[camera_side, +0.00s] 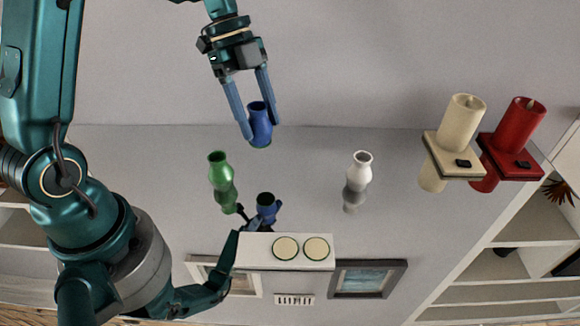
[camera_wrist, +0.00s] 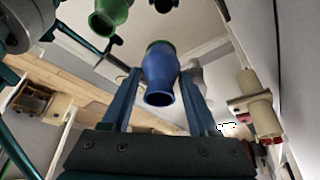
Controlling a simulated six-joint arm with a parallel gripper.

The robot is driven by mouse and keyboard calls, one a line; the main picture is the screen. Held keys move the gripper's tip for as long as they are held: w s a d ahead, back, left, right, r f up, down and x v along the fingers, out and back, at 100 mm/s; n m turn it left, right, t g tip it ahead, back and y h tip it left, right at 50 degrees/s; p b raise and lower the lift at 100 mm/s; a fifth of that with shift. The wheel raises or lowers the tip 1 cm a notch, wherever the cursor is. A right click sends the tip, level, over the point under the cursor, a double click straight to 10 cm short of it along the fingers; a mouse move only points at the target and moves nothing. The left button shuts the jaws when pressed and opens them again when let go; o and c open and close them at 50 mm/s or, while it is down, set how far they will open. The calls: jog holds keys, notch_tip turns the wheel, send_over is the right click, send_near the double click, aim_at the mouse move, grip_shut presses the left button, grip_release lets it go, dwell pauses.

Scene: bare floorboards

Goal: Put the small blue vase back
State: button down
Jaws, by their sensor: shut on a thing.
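The small blue vase (camera_side: 260,124) is held between the two blue fingers of my gripper (camera_side: 261,129), high in the side view and clear of other things. In the wrist view the blue vase (camera_wrist: 160,68) sits between the fingers, its open mouth toward the camera and a green edge at its far end. The fingers are shut on its sides. Two round cream discs (camera_side: 285,248) (camera_side: 317,248) with dark green edges lie on a white block (camera_side: 258,250) at the lower middle of the side view.
A green vase (camera_side: 218,165) stands left of the held vase, a white vase (camera_side: 360,165) right. Cream (camera_side: 460,120) and red (camera_side: 518,122) candles on square plates stand further right. Mirror-like images show below these things. Open space lies between the vases.

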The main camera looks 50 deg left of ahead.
jog(key=d+f, duration=0.1)
jog(key=d, duration=0.1)
jog(key=w+d+f, duration=0.1)
jog(key=d, duration=0.1)
jog(key=w+d+f, duration=0.1)
jog(key=d+f, duration=0.1)
jog(key=shift+d, duration=0.1)
jog(key=shift+f, duration=1.95)
jog(key=shift+f, duration=0.15)
jog(key=shift+c, duration=0.8)
grip_release()
